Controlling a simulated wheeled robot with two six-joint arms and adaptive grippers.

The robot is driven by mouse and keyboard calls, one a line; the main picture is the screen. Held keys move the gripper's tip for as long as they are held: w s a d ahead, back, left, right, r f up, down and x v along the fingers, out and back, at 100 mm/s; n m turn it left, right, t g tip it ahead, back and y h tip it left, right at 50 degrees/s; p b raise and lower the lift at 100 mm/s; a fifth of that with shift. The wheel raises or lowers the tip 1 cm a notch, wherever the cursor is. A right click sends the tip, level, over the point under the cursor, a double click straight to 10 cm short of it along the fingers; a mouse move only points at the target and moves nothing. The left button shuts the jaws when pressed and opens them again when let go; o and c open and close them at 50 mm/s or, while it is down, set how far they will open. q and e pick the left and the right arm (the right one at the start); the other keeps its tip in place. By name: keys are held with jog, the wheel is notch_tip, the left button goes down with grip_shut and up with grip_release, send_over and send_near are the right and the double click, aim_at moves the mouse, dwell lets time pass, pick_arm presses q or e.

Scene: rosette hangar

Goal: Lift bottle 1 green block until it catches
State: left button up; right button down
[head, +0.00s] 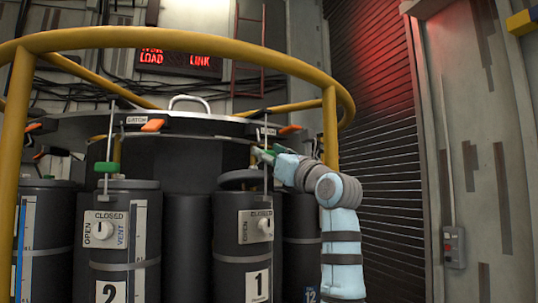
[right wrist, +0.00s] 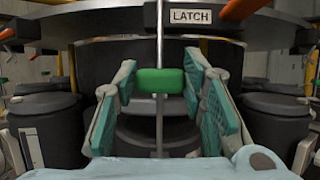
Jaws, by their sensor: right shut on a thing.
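Bottle 1 (head: 228,262) is a dark cylinder with a white "1" plate and a knob, standing under the yellow ring at centre. Its green block (right wrist: 150,81) sits on a thin upright rod, below a plate marked LATCH (right wrist: 190,17). My right gripper (head: 268,155) reaches in from the right at the height of the block. In the right wrist view its teal-padded fingers (right wrist: 158,84) stand on both sides of the block and are shut on it. In the head view the fingers partly hide the block. My left gripper is not in view.
Bottle 2 (head: 130,190) stands to the left with its own green block (head: 107,167) on a rod. The yellow ring rail (head: 190,38) and its post (head: 330,130) are close to my right arm. Orange handles (head: 153,125) line the rim above the bottles.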

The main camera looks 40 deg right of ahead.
jog(key=shift+r+p, duration=0.95)
jog(key=shift+r, duration=1.7)
jog(key=c, duration=1)
grip_release()
jog(key=shift+c, duration=0.2)
jog(key=shift+f, duration=0.1)
jog(key=b+v, duration=0.7)
jog(key=v, duration=0.2)
